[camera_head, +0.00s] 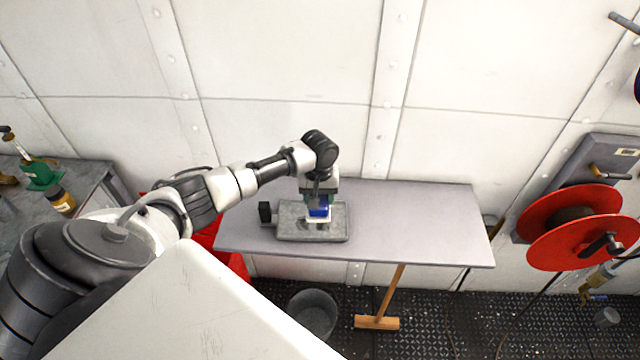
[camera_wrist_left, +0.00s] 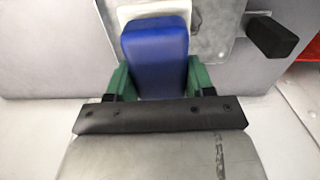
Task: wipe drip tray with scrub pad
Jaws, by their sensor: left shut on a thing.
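The grey drip tray (camera_head: 285,232) lies on the table, left of its middle, with a black block-like handle (camera_head: 265,212) at its left end. In the left wrist view the tray (camera_wrist_left: 212,20) shows at the top, with the black handle (camera_wrist_left: 271,37) at right. My left gripper (camera_head: 319,208) is over the tray's right part, pointing down. It is shut on the scrub pad, whose blue body (camera_wrist_left: 156,55) sits between the green fingers. The pad's white layer (camera_wrist_left: 150,12) is at the tray; exact contact is hard to tell. My right gripper is not in view.
The table (camera_head: 420,220) is bare right of the tray. A red reel (camera_head: 570,228) is on the right wall.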

